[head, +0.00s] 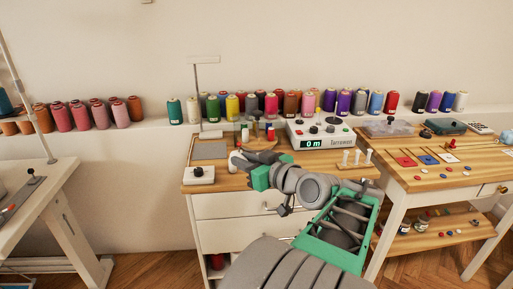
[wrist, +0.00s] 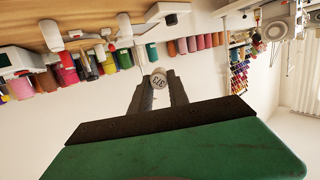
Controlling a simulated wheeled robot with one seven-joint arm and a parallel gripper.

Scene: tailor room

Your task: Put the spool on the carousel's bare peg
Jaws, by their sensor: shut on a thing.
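My gripper (head: 238,163) is shut on a small pale spool (head: 234,158), held over the left part of the cabinet top. In the wrist view the spool (wrist: 158,78) shows its pale, numbered end between the two dark fingers (wrist: 158,92). The carousel seems to be the round wooden piece (head: 263,143) behind my gripper, with small coloured spools, green and red among them, standing on it. My gripper is in front and to the left of it, apart from it. Its bare peg cannot be made out; my wrist hides part of the carousel.
A white counter box (head: 320,134) stands to the carousel's right. A small rack with white pegs (head: 356,158) is at the right front. A switch box (head: 199,175) lies at the left front, a grey mat (head: 209,151) behind it. Large thread cones line the wall ledge (head: 150,127).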

